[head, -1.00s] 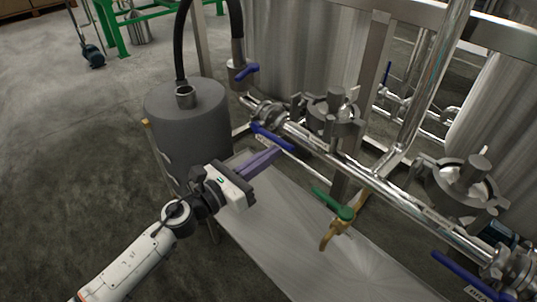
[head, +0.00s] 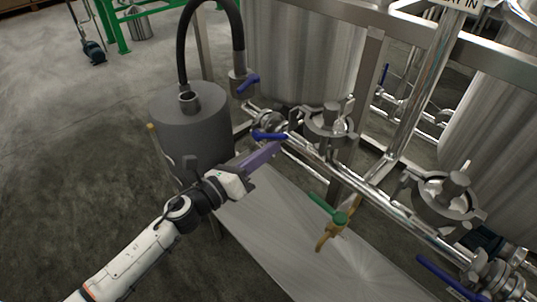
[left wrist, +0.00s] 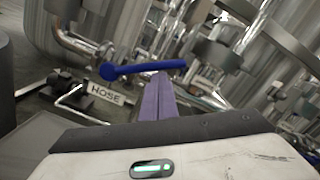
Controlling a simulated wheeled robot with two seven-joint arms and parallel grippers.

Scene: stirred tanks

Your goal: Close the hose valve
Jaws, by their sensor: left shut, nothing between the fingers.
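The hose valve's blue lever (head: 269,136) is on the steel pipe beside the grey drum, and lies almost level in the head view. In the left wrist view the blue lever (left wrist: 145,69) stands above a white label (left wrist: 105,93) reading HOSE. My left gripper (head: 278,148) is shut and empty, its purple fingers reaching up from the lower left to just under the lever's right part. In the left wrist view the fingertips (left wrist: 160,78) are at the lever's near side, close to its free end; they look to be touching it. My right gripper is not in view.
A grey drum (head: 193,125) with a black hose stands left of the pipe. A steel tray (head: 275,235) lies below.

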